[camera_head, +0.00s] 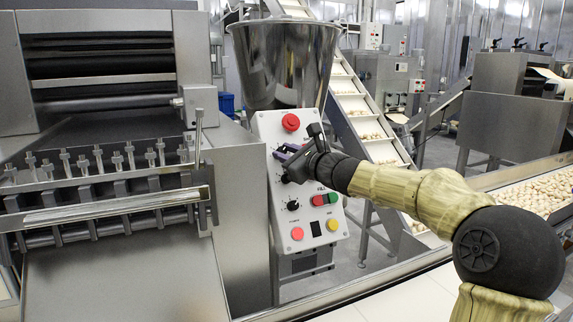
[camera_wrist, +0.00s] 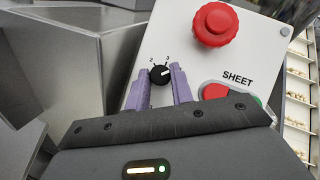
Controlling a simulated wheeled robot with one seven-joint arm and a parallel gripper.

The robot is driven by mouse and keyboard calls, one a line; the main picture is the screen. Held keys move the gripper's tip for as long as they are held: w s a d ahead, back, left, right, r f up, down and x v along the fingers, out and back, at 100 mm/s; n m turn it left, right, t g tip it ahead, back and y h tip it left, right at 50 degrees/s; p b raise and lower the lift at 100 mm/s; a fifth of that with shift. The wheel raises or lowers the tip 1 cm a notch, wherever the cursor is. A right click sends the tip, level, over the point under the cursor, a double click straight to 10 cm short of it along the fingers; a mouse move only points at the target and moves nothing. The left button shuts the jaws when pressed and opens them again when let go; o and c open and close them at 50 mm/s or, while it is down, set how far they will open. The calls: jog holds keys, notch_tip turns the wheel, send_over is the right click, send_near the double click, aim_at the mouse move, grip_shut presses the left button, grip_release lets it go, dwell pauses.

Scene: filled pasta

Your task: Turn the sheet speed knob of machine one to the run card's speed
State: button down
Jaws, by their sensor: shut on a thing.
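The sheet speed knob (camera_wrist: 160,75) is a small black dial on the white control panel, under the red emergency button. My gripper (camera_wrist: 160,82) has its two purple fingers on either side of the knob, shut on it. The knob's white mark points to the upper right, near the printed 3; a 2 is printed at its upper left. The lower part of the scale is mostly hidden. In the head view, my gripper (camera_head: 283,155) covers the knob at the panel (camera_head: 268,130). I cannot see a run card in either view.
A red mushroom button (camera_wrist: 214,25) sits just above my fingers. Red and green buttons marked SHEET lie partly behind my gripper. Lower on the panel are another black knob (camera_head: 293,205) and more buttons. A steel hopper (camera_head: 283,60) stands above; a roller machine (camera_head: 100,75) stands left.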

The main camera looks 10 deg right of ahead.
jog(key=shift+f, duration=0.1)
dwell(0.4)
jog(key=c, duration=1.2)
grip_release()
jog(key=v, duration=1.7)
jog(key=shift+s+p, duration=0.25)
jog(key=shift+p, duration=0.1)
